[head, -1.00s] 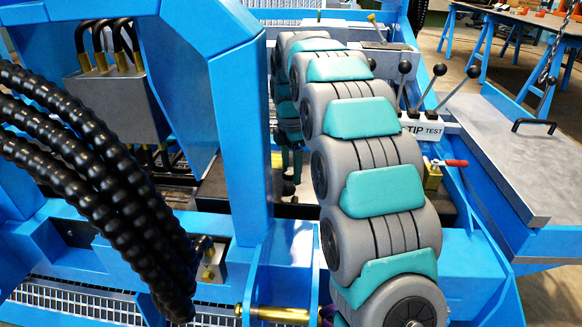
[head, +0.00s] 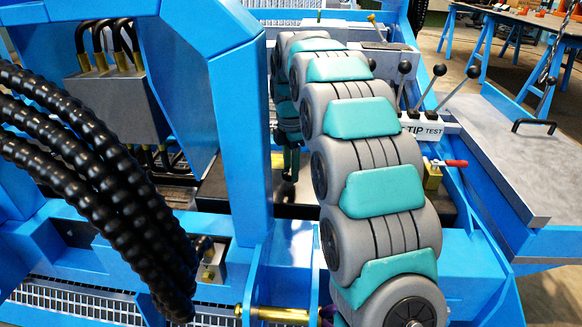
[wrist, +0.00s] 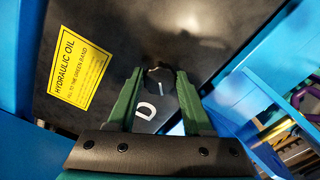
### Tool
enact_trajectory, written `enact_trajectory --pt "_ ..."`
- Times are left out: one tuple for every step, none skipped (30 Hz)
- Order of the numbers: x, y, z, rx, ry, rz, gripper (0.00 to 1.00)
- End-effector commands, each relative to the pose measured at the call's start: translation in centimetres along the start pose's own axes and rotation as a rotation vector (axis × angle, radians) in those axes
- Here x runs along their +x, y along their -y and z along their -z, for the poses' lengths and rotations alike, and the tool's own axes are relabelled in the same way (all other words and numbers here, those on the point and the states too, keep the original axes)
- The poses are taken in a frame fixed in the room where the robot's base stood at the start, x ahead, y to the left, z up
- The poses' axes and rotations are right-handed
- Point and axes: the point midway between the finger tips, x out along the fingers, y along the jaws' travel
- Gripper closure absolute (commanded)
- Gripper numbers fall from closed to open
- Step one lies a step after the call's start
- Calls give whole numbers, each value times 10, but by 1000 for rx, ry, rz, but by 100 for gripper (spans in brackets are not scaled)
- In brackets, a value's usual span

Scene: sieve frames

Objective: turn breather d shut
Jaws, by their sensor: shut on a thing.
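Breather D is a small dark knob (wrist: 159,80) with a short white mark, on top of a black tank (wrist: 120,40) in the wrist view. A white letter D (wrist: 146,112) is painted beside it. My gripper (wrist: 159,74) has its two green fingers on either side of the knob, shut on it. The contact faces are partly hard to make out against the dark lid. In the head view my gripper (head: 291,160) shows only as a small dark green part behind my grey and teal arm, and the knob cannot be made out there.
A yellow hydraulic oil label (wrist: 79,67) lies left of the knob. Blue frame walls (head: 240,130) stand close to the arm. Black ribbed hoses (head: 110,190) hang at the left. Black-knobbed levers (head: 438,72) and a red-handled valve (head: 434,172) are at the right.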

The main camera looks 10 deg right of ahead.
Motion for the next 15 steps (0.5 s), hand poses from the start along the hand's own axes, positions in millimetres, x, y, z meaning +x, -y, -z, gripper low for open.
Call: enact_trajectory --pt "0 0 0 2 0 0 100" --pt "0 0 0 5 0 0 100" --pt "0 0 0 10 0 0 100" --pt "0 0 0 15 0 1 100" --pt "0 0 0 21 0 0 100" --pt "0 0 0 31 0 0 100" --pt "-1 0 0 42 0 1 100" --pt "-1 0 0 54 0 1 100" --pt "-1 0 0 72 0 0 100" --pt "-1 0 0 88 0 1 100" --pt "-1 0 0 105 0 1 100" --pt "-1 1 0 131 0 1 100" --pt "-1 1 0 153 0 1 100" --pt "-1 1 0 175 0 0 100" --pt "-1 1 0 208 0 0 100"
